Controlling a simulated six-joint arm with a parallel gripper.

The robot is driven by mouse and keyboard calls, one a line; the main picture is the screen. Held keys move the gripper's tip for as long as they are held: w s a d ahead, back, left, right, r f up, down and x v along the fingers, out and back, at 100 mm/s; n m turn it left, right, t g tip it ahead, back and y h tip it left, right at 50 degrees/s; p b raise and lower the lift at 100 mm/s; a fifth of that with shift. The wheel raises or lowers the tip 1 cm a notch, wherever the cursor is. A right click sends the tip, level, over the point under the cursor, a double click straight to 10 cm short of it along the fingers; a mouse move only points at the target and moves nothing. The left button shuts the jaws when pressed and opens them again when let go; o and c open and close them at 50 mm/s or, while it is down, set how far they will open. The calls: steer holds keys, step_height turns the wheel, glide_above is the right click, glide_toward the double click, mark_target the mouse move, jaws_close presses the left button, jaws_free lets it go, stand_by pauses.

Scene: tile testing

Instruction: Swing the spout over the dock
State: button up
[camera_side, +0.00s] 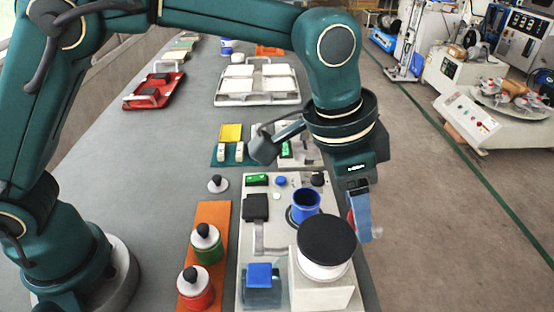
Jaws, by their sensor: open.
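My gripper (362,226) points down at the right edge of the pale work panel (244,285), beside a black-topped white cylinder (325,250). It is open, and I see nothing between its fingers. The cylinder stands on a pale block and hides part of the panel. A grey bent bar (268,250), possibly the spout, lies low on the panel left of the cylinder; its right end is partly hidden. A blue cup (305,204) stands behind the cylinder in a dark ring, possibly the dock. I cannot tell for certain which parts are spout and dock.
A blue-topped block (260,278) and a black box (255,207) are on the panel's left. A green bottle (207,244) and a red bottle (195,288) stand on an orange strip (212,215). A white tray (257,100) and a red tray (154,92) are farther back.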

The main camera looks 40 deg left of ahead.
jaws_close()
